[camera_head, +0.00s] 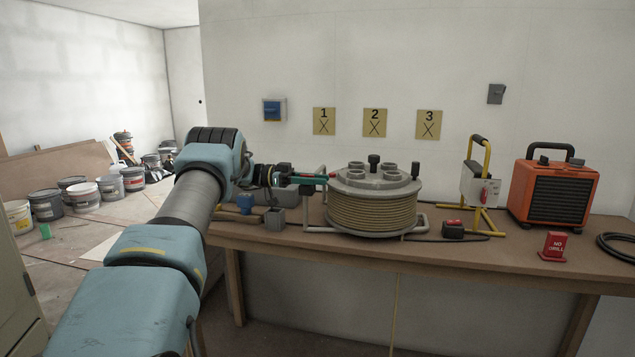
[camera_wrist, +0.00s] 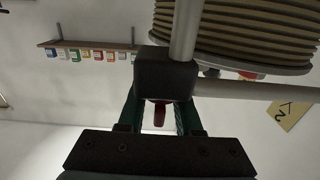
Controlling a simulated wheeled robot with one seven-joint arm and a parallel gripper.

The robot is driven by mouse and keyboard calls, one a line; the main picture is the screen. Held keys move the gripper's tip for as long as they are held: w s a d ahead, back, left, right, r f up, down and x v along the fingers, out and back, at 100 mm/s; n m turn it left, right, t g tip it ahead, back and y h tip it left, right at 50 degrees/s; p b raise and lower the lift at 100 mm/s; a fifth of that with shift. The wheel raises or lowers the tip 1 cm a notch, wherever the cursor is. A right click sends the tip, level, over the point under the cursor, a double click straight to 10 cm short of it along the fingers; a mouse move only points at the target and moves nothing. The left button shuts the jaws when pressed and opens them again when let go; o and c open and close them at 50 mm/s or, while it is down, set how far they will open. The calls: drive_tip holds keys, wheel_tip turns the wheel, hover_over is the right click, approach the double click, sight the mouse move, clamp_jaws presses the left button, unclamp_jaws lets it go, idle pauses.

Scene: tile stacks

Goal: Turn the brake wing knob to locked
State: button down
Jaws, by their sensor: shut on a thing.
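The brake wing knob (camera_wrist: 159,114) shows red in the wrist view, pointing from a dark block (camera_wrist: 165,78) on the grey tube frame. My gripper (camera_wrist: 159,117) has one green finger on each side of it and is shut on it. The contact itself is not clear, and the knob's exact angle is hard to read. In the head view my gripper (camera_head: 318,178) reaches the left side of the rope drum (camera_head: 375,212). The knob cannot be made out clearly there.
The drum's tube frame (camera_head: 322,229) stands on the brown workbench (camera_head: 480,254). An open grey box (camera_head: 275,219) sits left of it.

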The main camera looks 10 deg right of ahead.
drive_tip(key=shift+s+m+g, duration=0.1)
drive_tip(key=shift+m+g, duration=0.2)
drive_tip(key=shift+g, duration=0.1)
drive_tip(key=c, duration=0.9)
unclamp_jaws()
drive_tip(key=shift+d, duration=0.1)
drive_tip(key=shift+c, duration=0.2)
